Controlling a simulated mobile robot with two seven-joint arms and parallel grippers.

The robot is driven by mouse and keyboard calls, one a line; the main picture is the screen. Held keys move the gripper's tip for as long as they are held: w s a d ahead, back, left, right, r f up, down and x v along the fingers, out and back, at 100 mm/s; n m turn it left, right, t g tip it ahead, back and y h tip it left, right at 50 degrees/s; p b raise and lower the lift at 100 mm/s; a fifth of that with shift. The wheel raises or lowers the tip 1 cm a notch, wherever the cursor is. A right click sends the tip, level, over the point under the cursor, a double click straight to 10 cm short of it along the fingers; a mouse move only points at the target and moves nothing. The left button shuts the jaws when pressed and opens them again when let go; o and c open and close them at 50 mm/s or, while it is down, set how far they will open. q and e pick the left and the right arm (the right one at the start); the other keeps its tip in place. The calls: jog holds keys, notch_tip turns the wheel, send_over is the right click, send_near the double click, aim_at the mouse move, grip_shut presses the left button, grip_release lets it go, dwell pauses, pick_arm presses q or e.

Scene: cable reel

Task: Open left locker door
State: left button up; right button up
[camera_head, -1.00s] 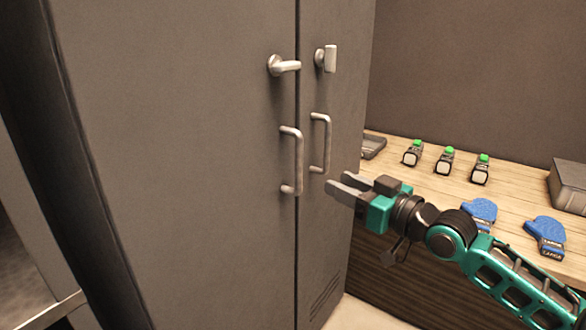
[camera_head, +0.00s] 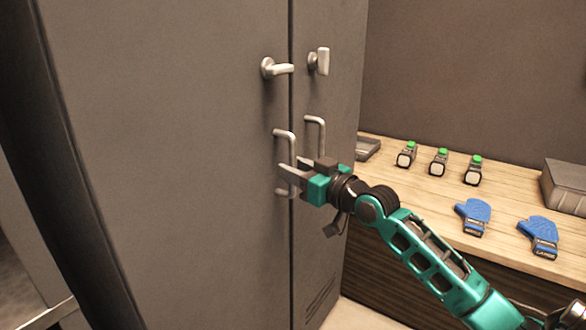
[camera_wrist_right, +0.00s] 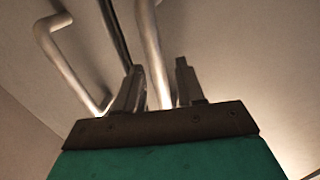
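The grey left locker door (camera_head: 180,150) is closed, its edge along the seam with the right door (camera_head: 335,90). Its lever (camera_head: 277,69) lies horizontal, above a vertical bar handle (camera_head: 290,143). My right gripper (camera_head: 290,170) is at the lower part of this bar handle. In the right wrist view, a metal bar (camera_wrist_right: 150,45) runs between the two separated fingers (camera_wrist_right: 158,90), with gaps showing beside it. The right door's bar handle (camera_head: 321,135) is just beyond the gripper, its lower part hidden. My left gripper is not in view.
The right door's lever (camera_head: 321,60) points upright. A wooden bench (camera_head: 410,190) right of the locker holds several green-topped items (camera_head: 438,161), blue gloves (camera_head: 473,215), a dark tray (camera_head: 367,148) and a grey box (camera_head: 565,188). My right arm passes in front of the bench.

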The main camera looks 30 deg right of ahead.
jog(key=shift+w, duration=0.4)
grip_shut()
dwell(0.4)
